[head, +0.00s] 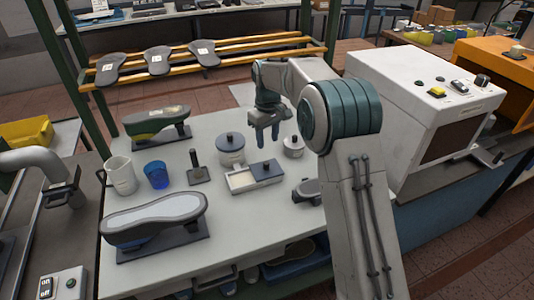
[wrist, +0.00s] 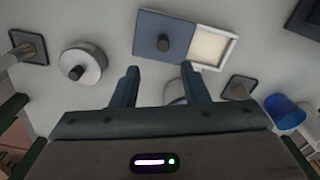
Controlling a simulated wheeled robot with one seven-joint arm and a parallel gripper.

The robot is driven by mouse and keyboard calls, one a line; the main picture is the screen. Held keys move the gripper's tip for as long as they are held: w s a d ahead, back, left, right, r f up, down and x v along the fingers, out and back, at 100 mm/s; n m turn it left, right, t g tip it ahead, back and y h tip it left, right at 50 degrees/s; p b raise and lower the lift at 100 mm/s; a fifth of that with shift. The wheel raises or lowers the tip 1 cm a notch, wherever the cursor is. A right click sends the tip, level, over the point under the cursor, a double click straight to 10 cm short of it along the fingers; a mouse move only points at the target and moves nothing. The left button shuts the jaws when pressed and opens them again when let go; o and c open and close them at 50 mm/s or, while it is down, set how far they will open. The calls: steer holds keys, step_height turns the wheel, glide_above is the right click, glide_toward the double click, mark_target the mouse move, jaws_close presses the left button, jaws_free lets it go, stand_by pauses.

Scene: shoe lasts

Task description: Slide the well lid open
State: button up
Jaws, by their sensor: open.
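The well is a white rectangular box (head: 238,186) on the table, also in the wrist view (wrist: 233,52). Its flat blue-grey lid (head: 268,168) with a dark round knob covers the right part in the head view. The left part is uncovered and shows a pale cream inside. In the wrist view the lid (wrist: 150,38) covers the left part. My gripper (head: 265,137) hangs above the table behind the well, fingers pointing down. It is open and empty, apart from the lid and knob; the fingers also show in the wrist view (wrist: 159,70).
A lidded pot (head: 231,157) stands behind the well and a smaller knobbed pot (head: 293,152) to its right. A dark upright tool on a base (head: 197,178), blue cup (head: 156,180) and white jug (head: 121,180) stand left. Bare table lies in front of the well.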

steer(key=shift+r, duration=2.05)
steer(key=s+d+r+m+t, duration=0.1)
steer(key=s+d+r+m, duration=0.1)
steer(key=s+d+r, duration=0.35)
steer(key=s+d+r+m+t, duration=0.1)
steer(key=s+d+r+m, duration=0.1)
steer(key=s+d, duration=0.6)
steer(key=s+d+f+m, duration=0.2)
steer(key=s+d, duration=0.1)
steer(key=s, duration=0.7)
steer(key=s+d+f+m+t, duration=0.1)
steer(key=s+d+f+m, duration=0.1)
steer(key=s, duration=0.9)
steer(key=shift+s+d+f+m, duration=0.25)
steer(key=shift+d+f, duration=0.2)
steer(key=shift+d, duration=0.25)
